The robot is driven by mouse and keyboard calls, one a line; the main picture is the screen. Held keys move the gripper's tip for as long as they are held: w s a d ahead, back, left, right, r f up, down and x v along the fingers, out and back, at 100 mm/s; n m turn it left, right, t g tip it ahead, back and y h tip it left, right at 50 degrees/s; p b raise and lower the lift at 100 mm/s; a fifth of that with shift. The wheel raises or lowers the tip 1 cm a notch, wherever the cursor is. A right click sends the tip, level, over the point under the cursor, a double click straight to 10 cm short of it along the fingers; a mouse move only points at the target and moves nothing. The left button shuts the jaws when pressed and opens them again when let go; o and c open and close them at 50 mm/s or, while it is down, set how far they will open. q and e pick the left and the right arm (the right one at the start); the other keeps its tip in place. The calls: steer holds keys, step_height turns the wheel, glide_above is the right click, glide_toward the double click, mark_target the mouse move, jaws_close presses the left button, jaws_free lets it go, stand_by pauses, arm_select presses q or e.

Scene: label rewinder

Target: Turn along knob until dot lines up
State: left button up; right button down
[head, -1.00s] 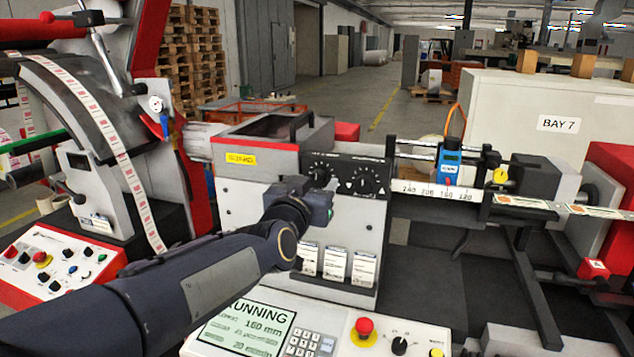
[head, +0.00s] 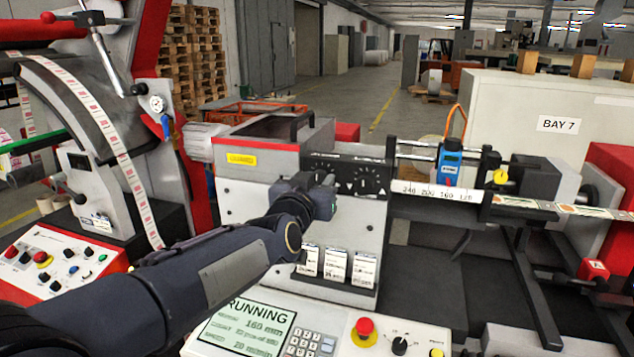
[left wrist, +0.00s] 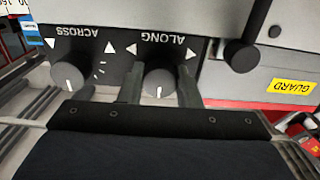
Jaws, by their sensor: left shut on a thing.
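The along knob (left wrist: 159,80) is a dark round knob with a white pointer mark toward the bottom of the left wrist view, where its label appears upside down. My left gripper (left wrist: 160,88) has one finger on each side of this knob and is shut on it. In the head view my left gripper (head: 322,188) is at the left part of the black control panel (head: 347,166) and hides the along knob. A blue sensor unit (head: 450,160) sits over the white scale (head: 432,190); a small red dot near its lower end is too small to read exactly. My right gripper is out of view.
The across knob (left wrist: 68,76) is close beside the along knob. A black handle (left wrist: 248,52) sticks out near the yellow guard label (left wrist: 291,86). Below are label cards (head: 335,263), a screen reading RUNNING (head: 250,325) and a red stop button (head: 365,326).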

arm_select(q)
steer(key=shift+n, duration=0.3)
steer(key=n, duration=0.3)
steer(key=shift+n+b, duration=0.3)
steer(key=shift+n, duration=0.1)
steer(key=n, duration=0.4)
steer(key=shift+f+n+b, duration=0.1)
steer(key=shift+n+b, duration=0.2)
steer(key=n+b, duration=0.1)
steer(key=n, duration=0.7)
steer(key=shift+n+b, duration=0.3)
steer(key=shift+b, duration=0.1)
steer(key=o, duration=1)
steer(key=shift+c, duration=0.2)
steer(key=shift+s, duration=0.1)
